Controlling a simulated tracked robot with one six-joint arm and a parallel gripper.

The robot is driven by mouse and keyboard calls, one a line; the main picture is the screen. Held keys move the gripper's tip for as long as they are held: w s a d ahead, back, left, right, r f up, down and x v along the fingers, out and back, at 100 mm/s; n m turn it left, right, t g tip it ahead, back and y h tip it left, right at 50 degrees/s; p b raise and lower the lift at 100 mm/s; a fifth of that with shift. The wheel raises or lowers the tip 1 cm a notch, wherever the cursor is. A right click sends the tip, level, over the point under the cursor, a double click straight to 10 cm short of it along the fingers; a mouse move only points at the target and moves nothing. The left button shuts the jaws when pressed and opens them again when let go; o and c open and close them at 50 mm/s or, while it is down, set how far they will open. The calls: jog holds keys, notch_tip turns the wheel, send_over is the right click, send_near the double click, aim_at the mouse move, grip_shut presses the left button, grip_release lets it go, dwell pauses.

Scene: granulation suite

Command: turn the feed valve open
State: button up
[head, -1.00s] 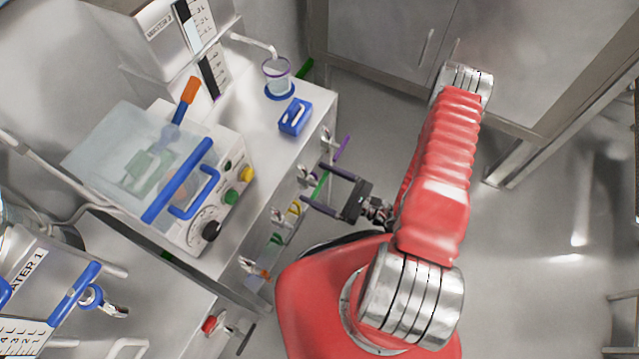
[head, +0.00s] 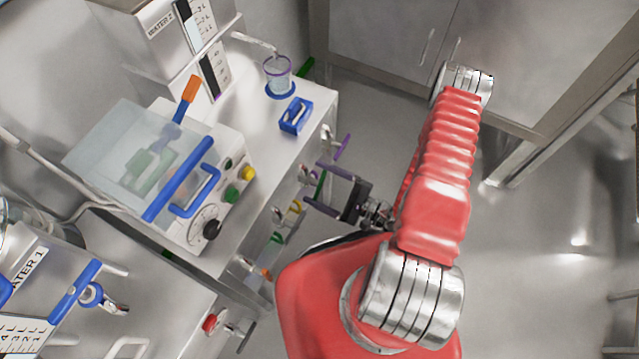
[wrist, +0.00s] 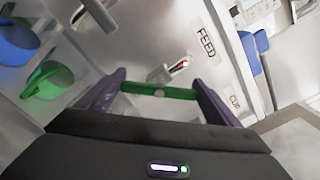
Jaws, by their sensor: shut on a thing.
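The feed valve shows in the wrist view as a green bar handle (wrist: 158,90) in front of a metal fitting (wrist: 178,68), beside a panel label reading FEED (wrist: 206,42). My gripper (wrist: 155,88) has a dark purple finger at each end of the bar and is shut on it. In the head view, my gripper (head: 314,183) reaches left to the cabinet front, with the green handle (head: 320,185) between its fingers. The handle's exact turn angle is hard to tell.
A purple handle (head: 342,148) is just above my gripper on the cabinet front; a yellow one (head: 294,207) and several others are below. A beaker (head: 278,76) and a blue block (head: 296,116) stand on the cabinet top. The floor (head: 550,220) at right is clear.

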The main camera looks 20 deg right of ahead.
jog(key=n, duration=0.4)
jog(key=shift+s+a+f+n, duration=0.1)
jog(key=shift+f+n, duration=0.1)
jog(key=shift+n, duration=0.1)
jog(key=shift+f+n, duration=0.15)
jog(key=shift+n, duration=1.85)
jog(key=o, duration=0.9)
